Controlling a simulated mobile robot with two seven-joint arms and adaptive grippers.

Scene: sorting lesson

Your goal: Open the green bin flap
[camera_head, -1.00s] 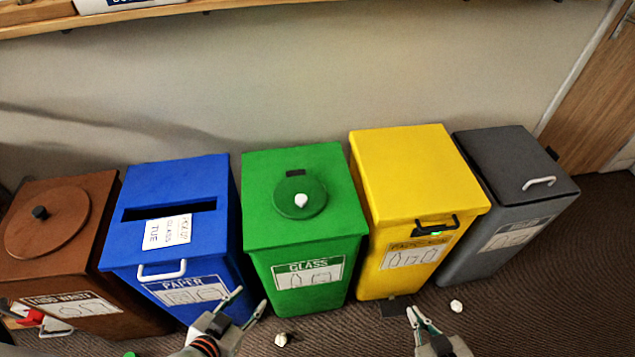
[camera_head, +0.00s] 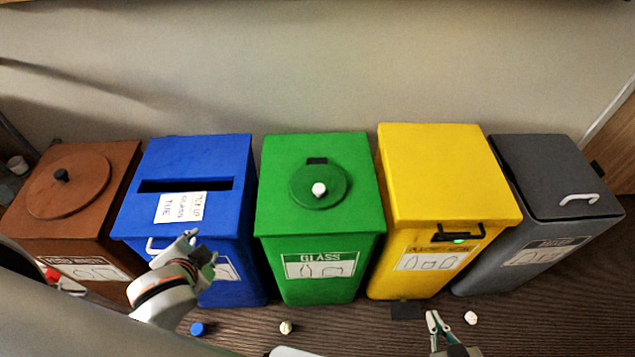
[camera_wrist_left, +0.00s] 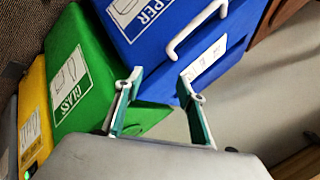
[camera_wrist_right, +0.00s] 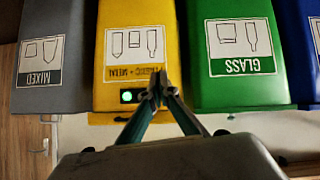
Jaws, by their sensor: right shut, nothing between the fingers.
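The green bin (camera_head: 320,225) stands in the middle of the row, labelled GLASS; it also shows in the left wrist view (camera_wrist_left: 90,75) and right wrist view (camera_wrist_right: 239,85). On its top lies a round green flap (camera_head: 309,195), flat and closed, with a white knob (camera_head: 319,189) and a dark hinge piece behind. My left gripper (camera_head: 203,246) is open and empty, in front of the blue bin's upper front, left of the green bin. My right gripper (camera_head: 432,315) is shut and empty, low in front of the yellow bin. The flap is hidden in both wrist views.
The blue bin (camera_head: 205,157) with a slot and white handle, and the brown bin (camera_head: 110,235), stand left. The yellow bin (camera_head: 435,170) and grey bin (camera_head: 535,160) stand right. Small items, including a blue cap (camera_head: 198,328), lie on the floor. Space above the bins is clear.

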